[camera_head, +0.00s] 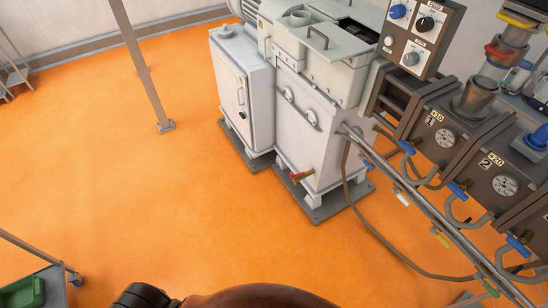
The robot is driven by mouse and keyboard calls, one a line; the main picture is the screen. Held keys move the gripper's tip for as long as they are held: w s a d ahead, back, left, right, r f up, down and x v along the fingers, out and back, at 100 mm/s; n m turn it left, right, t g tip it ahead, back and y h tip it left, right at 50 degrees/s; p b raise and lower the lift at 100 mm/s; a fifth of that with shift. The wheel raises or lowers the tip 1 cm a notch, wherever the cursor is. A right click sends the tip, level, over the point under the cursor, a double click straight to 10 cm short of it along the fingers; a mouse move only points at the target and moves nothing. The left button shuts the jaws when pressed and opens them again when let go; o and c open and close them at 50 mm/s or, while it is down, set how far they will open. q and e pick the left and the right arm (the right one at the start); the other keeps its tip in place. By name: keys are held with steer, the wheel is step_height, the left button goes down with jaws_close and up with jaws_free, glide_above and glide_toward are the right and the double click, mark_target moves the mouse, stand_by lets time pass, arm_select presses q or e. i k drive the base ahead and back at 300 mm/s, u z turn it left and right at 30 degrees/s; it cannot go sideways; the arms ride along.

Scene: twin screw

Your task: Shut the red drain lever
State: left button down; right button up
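The red drain lever (301,177) is small and sits low on the front of the white machine housing (318,150), on a brass-coloured fitting. It points out from the housing near the floor plate; its exact angle is too small to tell. Neither of my grippers shows in the head view. Dark rounded parts at the bottom edge appear to be my own body, well apart from the lever.
A pipe rail (420,205) with blue-handled valves runs from the housing to the lower right. A control box (419,35) with knobs stands above. A post (146,70) rises at left. A green bin (22,292) is at lower left. Orange floor (150,200) is clear between.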

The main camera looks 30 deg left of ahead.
mark_target(291, 174)
steer(key=u, duration=0.35)
steer(key=i, duration=0.85)
steer(key=u, duration=0.3)
